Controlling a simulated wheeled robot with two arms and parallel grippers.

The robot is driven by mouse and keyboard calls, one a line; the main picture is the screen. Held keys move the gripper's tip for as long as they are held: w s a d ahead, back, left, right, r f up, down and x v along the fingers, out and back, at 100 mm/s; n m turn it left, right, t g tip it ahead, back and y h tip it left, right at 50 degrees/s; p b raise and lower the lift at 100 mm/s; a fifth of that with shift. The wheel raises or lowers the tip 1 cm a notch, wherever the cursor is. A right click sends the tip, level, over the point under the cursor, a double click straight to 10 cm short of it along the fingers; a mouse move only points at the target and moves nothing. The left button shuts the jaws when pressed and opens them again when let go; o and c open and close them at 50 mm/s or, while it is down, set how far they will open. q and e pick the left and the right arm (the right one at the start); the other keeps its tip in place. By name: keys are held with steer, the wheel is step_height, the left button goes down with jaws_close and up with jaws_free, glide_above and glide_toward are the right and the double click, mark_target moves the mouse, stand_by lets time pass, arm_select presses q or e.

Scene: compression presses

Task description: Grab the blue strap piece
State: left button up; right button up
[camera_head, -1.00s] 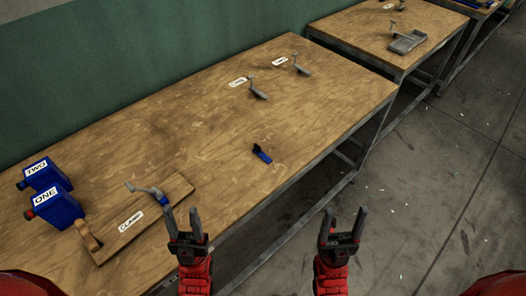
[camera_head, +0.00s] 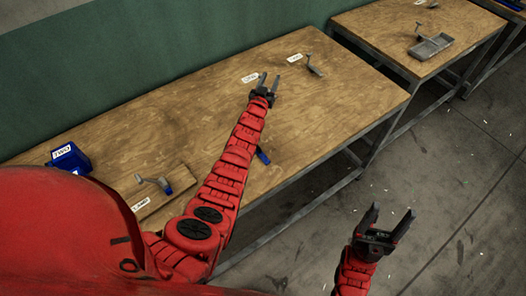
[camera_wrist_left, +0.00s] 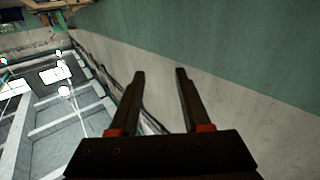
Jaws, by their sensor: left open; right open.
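The small blue strap piece (camera_head: 263,156) lies on the wooden table, partly hidden behind my left arm in the head view. My left gripper (camera_head: 268,78) is open and empty. It appears beyond the strap piece, toward the back of the table, near a white label. In the left wrist view its two fingers (camera_wrist_left: 160,76) are apart with nothing between them; the strap piece is not in that view. My right gripper (camera_head: 393,210) is open and empty, in front of the table over the floor side.
A grey handled part (camera_head: 314,67) stands near the back of the table. A wooden board (camera_head: 180,193) bears a grey handled part with a blue tip (camera_head: 156,183). A blue box (camera_head: 72,158) is at the left. Another table (camera_head: 385,25) stands at upper right.

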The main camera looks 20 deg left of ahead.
arm_select(q)
steer(key=w+a+f+n+g+y, duration=0.1)
steer(key=w+a+n+g+y, duration=0.25)
steer(key=a, duration=0.25)
steer(key=n+g+h, duration=0.4)
steer(key=n+g, duration=0.3)
steer(key=g, duration=0.8)
glide_toward(259, 148)
step_height(259, 148, down, 2)
steer(key=b, duration=0.9)
steer(key=shift+s+a+f+y, duration=0.1)
steer(key=shift+f+y, duration=0.05)
steer(key=shift+y, duration=0.1)
steer(key=shift+f+p, duration=0.25)
steer(key=shift+p, duration=0.2)
steer(key=shift+f, duration=0.5)
steer(key=shift+f+p, duration=0.45)
steer(key=shift+p, duration=0.15)
steer(key=f, duration=0.1)
steer(key=f+p, duration=0.1)
steer(key=f, duration=0.1)
steer(key=shift+d+p, duration=0.3)
steer(key=shift+f, duration=0.7)
